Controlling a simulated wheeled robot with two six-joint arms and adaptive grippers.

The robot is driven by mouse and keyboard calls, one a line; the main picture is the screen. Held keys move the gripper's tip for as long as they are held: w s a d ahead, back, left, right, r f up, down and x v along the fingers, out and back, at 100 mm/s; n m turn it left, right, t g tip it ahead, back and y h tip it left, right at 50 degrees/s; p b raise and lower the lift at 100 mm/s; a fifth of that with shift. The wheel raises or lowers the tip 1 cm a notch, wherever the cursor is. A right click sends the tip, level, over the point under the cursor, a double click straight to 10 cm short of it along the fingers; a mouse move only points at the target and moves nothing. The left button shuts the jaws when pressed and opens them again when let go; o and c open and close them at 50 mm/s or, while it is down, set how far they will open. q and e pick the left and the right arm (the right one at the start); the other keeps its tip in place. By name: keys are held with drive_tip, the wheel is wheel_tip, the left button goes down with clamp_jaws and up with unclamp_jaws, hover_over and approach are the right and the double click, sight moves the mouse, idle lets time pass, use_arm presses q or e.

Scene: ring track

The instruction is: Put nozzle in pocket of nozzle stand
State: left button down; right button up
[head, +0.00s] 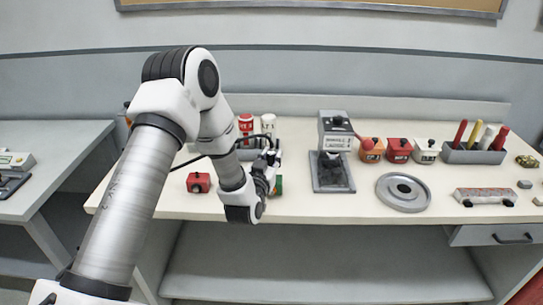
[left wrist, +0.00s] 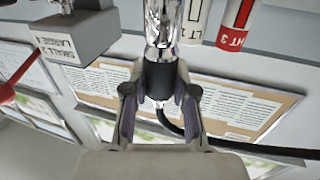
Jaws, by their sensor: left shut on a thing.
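My left gripper (head: 270,160) is over the bench, left of the grey dispenser. In the left wrist view my left gripper (left wrist: 160,100) is shut on the black collar of the nozzle (left wrist: 161,80). The nozzle's shiny metal part extends out beyond the fingers, and its end is cut off at the top of that view. A black hose (left wrist: 172,122) runs from the collar. I cannot clearly make out the nozzle stand or its pocket; my arm and gripper cover part of the bench there. My right gripper is not in view.
The grey dispenser (head: 335,130) with a red knob stands right of my gripper. Red and white canisters (head: 246,124) stand behind it. A red block (head: 198,182) lies left. Coloured boxes (head: 398,149), a round grey plate (head: 403,191) and a marker holder (head: 472,154) are farther right.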

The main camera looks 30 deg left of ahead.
use_arm(q)
drive_tip(key=shift+f, duration=0.15)
drive_tip(key=c, duration=0.9)
unclamp_jaws()
drive_tip(key=shift+c, duration=0.2)
